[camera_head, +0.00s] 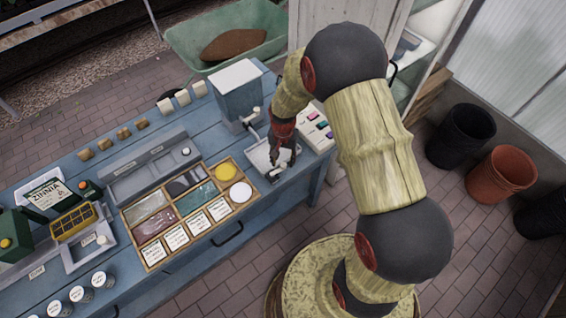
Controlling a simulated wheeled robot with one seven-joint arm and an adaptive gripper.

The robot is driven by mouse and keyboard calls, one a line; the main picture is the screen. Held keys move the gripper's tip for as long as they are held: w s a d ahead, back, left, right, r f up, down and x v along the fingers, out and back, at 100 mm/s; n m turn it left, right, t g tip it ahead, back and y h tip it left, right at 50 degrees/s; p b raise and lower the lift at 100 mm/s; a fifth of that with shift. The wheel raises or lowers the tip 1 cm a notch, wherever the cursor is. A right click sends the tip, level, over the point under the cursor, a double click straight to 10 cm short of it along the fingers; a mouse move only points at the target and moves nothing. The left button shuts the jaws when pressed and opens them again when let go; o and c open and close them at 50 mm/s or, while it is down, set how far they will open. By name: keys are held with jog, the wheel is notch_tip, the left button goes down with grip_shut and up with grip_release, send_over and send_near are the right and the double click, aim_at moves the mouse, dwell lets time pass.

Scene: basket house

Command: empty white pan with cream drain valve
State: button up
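A pale grey-white pan (262,172) sits on the right part of the blue bench, in front of a blue-grey tank with a white lid (238,75). A small cream fitting (257,110) shows low on the tank's side. Another pale pan (74,257) at the left has a cream knob (102,240) at its right end. I cannot tell which pan the task names, or whether either holds liquid. My gripper (282,158) points down over the right pan and hides part of it. Its fingers are too small and dark to show whether they are open or touching anything.
A wooden compartment tray (148,256) with cards and a yellow disc fills the bench's middle. A long grey trough (120,190) lies behind it. A case of coloured pieces (318,133) is right of my gripper. Pots (500,172) stand on the brick floor.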

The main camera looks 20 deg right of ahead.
jog(key=shift+f, duration=1.1)
jog(key=shift+c, duration=1)
jog(key=c, duration=0.8)
